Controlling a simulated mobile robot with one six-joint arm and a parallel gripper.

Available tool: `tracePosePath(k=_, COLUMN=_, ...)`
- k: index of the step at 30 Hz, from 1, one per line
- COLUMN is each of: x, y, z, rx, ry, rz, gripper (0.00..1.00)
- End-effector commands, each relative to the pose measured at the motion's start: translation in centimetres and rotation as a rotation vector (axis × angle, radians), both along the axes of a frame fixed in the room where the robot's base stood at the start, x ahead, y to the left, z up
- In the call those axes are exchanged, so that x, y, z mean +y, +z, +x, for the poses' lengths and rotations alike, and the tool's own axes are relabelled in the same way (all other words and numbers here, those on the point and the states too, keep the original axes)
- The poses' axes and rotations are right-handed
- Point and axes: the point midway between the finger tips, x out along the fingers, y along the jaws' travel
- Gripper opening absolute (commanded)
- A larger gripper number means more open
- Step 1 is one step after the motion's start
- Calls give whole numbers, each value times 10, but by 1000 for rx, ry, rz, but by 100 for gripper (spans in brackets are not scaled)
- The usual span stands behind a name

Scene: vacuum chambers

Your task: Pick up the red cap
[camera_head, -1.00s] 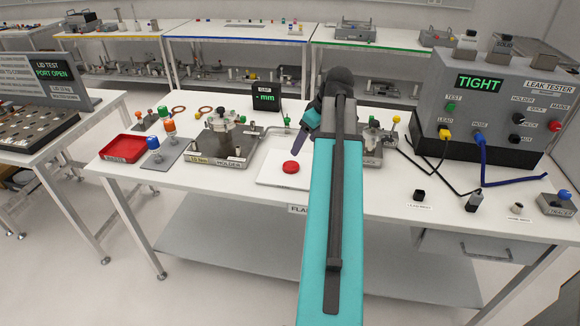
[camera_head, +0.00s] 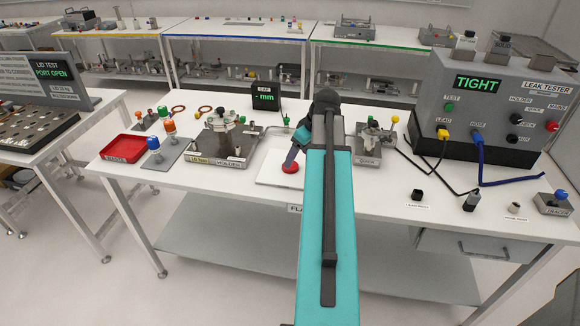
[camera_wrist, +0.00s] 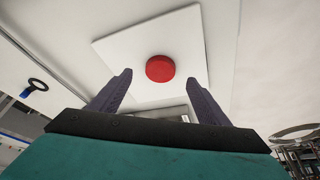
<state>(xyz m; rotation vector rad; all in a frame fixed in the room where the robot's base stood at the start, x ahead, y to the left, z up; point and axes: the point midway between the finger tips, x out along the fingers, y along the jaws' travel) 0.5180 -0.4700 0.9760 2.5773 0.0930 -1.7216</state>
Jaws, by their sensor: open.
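The red cap (camera_head: 290,168) is a flat round disc lying on a white square plate (camera_head: 268,180) on the bench, left of my arm. In the wrist view the red cap (camera_wrist: 160,68) sits in the middle of the white plate (camera_wrist: 115,50), just beyond the fingertips. My gripper (camera_wrist: 160,82) is open, with one dark finger on each side and nothing between them. In the head view my gripper (camera_head: 291,160) is right above the cap, and a finger covers part of it. I cannot tell whether it touches the cap.
A fixture labelled HOLDER (camera_head: 222,138) stands close left of the plate. Another fixture (camera_head: 373,143) stands right of my arm. A red tray (camera_head: 124,148) is at the left. The leak tester (camera_head: 480,110) reads TIGHT. The bench front right of my arm has free room.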

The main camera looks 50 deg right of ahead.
Motion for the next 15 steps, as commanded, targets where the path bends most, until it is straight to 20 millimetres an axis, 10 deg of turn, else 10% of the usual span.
tracePosePath(k=15, x=2, y=-15, z=10, rx=1, ry=2, rz=2, gripper=70)
